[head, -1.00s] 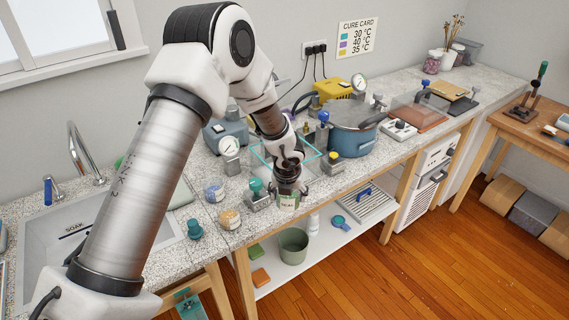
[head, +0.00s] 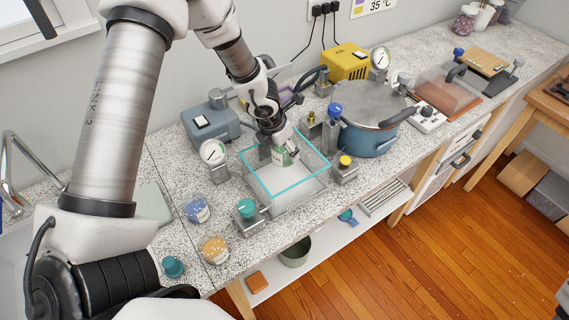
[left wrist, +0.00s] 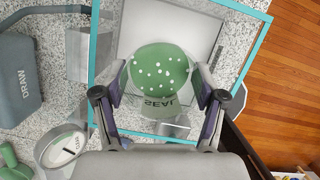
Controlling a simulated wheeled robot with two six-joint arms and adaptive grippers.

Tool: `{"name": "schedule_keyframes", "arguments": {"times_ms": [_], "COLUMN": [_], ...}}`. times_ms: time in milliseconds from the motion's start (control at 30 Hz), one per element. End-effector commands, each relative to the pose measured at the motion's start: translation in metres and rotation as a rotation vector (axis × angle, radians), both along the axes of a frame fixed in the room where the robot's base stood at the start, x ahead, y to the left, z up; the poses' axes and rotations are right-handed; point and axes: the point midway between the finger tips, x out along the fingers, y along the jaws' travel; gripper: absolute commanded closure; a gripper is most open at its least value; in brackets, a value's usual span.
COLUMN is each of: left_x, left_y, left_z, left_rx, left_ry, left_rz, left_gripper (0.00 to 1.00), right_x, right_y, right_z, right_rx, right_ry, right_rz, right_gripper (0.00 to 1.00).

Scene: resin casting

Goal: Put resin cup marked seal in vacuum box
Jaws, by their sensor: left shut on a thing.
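The resin cup marked SEAL (left wrist: 160,75) holds green resin with white dots on top. My left gripper (left wrist: 160,95) is shut on it, one finger on each side, in the left wrist view. In the head view the cup (head: 282,158) shows partly below the left gripper (head: 273,140). The vacuum box (head: 293,200) is a clear, open-topped box with a teal rim on the counter. The cup is within the outline of the rim, toward the back of the box. I cannot tell how far it is above the box floor. My right gripper is not in view.
A blue pump marked DRAW (head: 212,122) and a gauge (head: 213,153) stand left of the box. A blue pot (head: 370,135) is at right. Blue (head: 197,210) and orange (head: 214,249) jars stand front left.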

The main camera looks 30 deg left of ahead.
Motion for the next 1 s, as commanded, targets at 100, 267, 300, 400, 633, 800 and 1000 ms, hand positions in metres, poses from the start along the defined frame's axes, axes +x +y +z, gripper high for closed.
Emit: {"name": "schedule_keyframes", "arguments": {"times_ms": [100,267,300,400,633,800,1000], "left_x": [-0.001,-0.001,-0.001,-0.001,-0.002,-0.002,-0.002], "left_y": [-0.001,-0.001,-0.001,-0.001,-0.001,-0.001,-0.001], "left_z": [-0.023,-0.059,-0.064,-0.073,-0.105,-0.100,-0.106], "left_rx": [-0.001,0.000,0.000,0.000,-0.001,-0.001,0.000], "left_ry": [0.000,-0.001,-0.001,-0.001,0.000,0.000,0.000], "left_rz": [-0.009,-0.007,-0.008,-0.006,-0.005,-0.005,-0.006], "left_gripper": [0.57,0.57,0.57,0.57,0.57,0.62,0.62], "right_x": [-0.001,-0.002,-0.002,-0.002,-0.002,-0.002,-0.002], "right_y": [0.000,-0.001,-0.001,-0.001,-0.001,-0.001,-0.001], "right_z": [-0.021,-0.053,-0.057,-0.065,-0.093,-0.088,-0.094], "right_rx": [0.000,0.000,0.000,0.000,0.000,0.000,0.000], "right_ry": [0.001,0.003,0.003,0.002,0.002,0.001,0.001], "right_rz": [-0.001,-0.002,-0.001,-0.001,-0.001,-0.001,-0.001], "right_gripper": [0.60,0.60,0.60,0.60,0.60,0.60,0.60]}}
